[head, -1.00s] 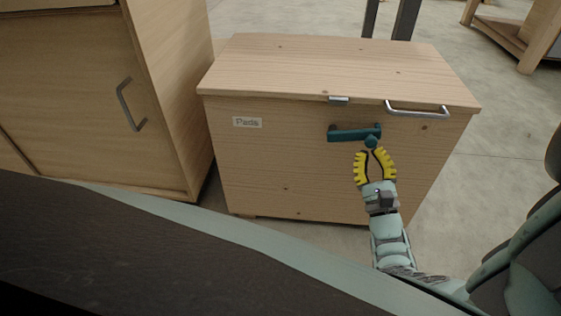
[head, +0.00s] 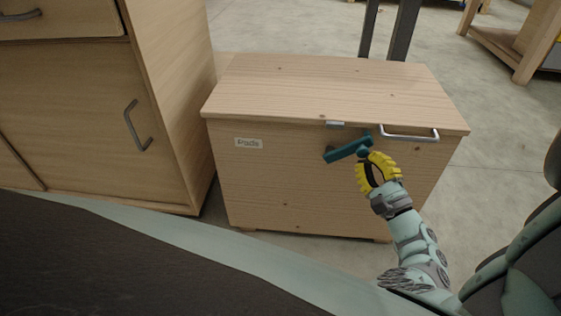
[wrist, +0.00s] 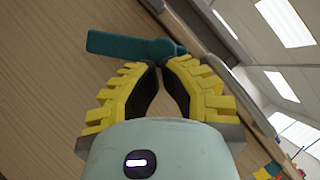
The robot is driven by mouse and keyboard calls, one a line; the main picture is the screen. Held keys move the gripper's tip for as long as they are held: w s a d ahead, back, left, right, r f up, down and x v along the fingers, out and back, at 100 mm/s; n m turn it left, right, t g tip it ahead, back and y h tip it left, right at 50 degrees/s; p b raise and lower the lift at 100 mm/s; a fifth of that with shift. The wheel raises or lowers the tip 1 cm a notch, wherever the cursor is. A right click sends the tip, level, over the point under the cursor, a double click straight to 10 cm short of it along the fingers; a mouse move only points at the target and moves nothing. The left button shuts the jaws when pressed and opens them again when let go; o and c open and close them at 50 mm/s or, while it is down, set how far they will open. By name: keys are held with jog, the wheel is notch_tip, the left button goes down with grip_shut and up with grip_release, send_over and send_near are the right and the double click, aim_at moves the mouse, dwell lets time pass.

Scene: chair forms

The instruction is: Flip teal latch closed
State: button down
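The teal latch (head: 346,150) is on the front of a wooden chest (head: 270,185), below the lid. Its bar is tilted, with the left end lower than the right, and the left end stands below a small metal catch (head: 335,124). My gripper (head: 365,157) is at the latch's right end. In the wrist view, the yellow fingertips (wrist: 160,66) close in on the round teal knob at the end of the latch bar (wrist: 120,45). The fingers bow apart behind the tips. They partly hide the knob in the head view.
A metal handle (head: 410,136) is on the chest's front, close above and right of my gripper. A wooden cabinet (head: 70,110) with metal handles stands close at the left. Open floor (head: 490,200) lies right of the chest.

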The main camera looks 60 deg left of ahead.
aim_at(363, 151)
jog(key=r+n+p, duration=0.1)
jog(key=s+a+r+n+g+h+p, duration=0.1)
jog(key=n, duration=0.1)
jog(key=r+n+g+h+p, duration=0.1)
jog(key=n, duration=0.1)
jog(key=shift+s+a+r, duration=0.15)
jog(key=shift+s+a, duration=0.05)
jog(key=shift+s, duration=0.2)
jog(key=shift+s+a+r+n+g+h+p, duration=0.15)
jog(key=shift+s+a+r+n+h+p, duration=0.15)
jog(key=shift+n+p, duration=0.2)
jog(key=shift+s+a+r+n+g+h+p, duration=0.1)
jog(key=shift+s+n+h+p, duration=0.1)
jog(key=shift+n+h+p, duration=0.25)
jog(key=shift+s+a+r+n+g+h+p, duration=0.15)
jog(key=shift+s+a+r+n+h+p, duration=0.15)
jog(key=shift+n, duration=0.35)
jog(key=shift+s+a+n+h+p, duration=0.1)
jog(key=shift+s+n+h+p, duration=0.15)
jog(key=shift+n+p, duration=0.15)
jog(key=shift+w, duration=0.2)
